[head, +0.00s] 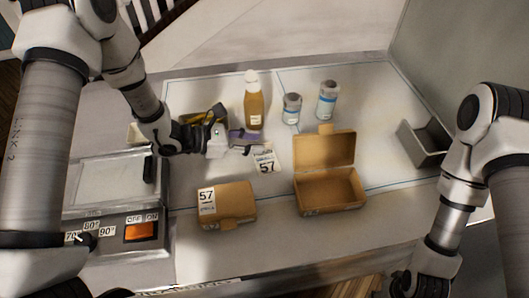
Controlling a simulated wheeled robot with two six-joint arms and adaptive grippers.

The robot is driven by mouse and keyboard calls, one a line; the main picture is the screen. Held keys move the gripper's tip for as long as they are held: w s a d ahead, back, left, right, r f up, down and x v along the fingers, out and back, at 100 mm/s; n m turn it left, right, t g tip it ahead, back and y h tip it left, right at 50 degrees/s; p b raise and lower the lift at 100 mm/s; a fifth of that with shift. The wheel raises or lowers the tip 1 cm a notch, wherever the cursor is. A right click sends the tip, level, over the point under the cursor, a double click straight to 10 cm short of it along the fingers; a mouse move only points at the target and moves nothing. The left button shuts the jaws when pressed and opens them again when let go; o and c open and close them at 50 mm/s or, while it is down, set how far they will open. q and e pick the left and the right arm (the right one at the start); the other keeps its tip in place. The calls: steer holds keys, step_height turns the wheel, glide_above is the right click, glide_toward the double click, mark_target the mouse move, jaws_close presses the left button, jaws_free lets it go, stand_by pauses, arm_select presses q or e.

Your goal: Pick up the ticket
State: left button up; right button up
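The ticket (265,159) is a small white slip printed with 57. It lies on the pale worktop in the middle of the head view. My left gripper (255,143) reaches in from the left, just above the ticket's upper left edge in the picture. Its fingers look spread, with nothing visible between them; whether they touch the ticket I cannot tell. My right gripper (402,286) is at the bottom right, well away from the ticket, and its fingers are mostly out of view.
A closed brown box (228,204) labelled 57 and an open empty box (328,189) stand in front. A sauce bottle (254,100) and two shakers (292,108) (327,100) stand behind. A metal bin (427,143) is at right, a fryer panel (120,229) at left.

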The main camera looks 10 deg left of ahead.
mark_target(265, 143)
arm_select(q)
steer(key=p+x, duration=0.1)
steer(key=x, duration=0.3)
steer(key=shift+s+a, duration=0.1)
steer(key=shift+a, duration=0.1)
jaws_close()
steer(key=shift+d, duration=0.1)
steer(key=shift+r, duration=0.15)
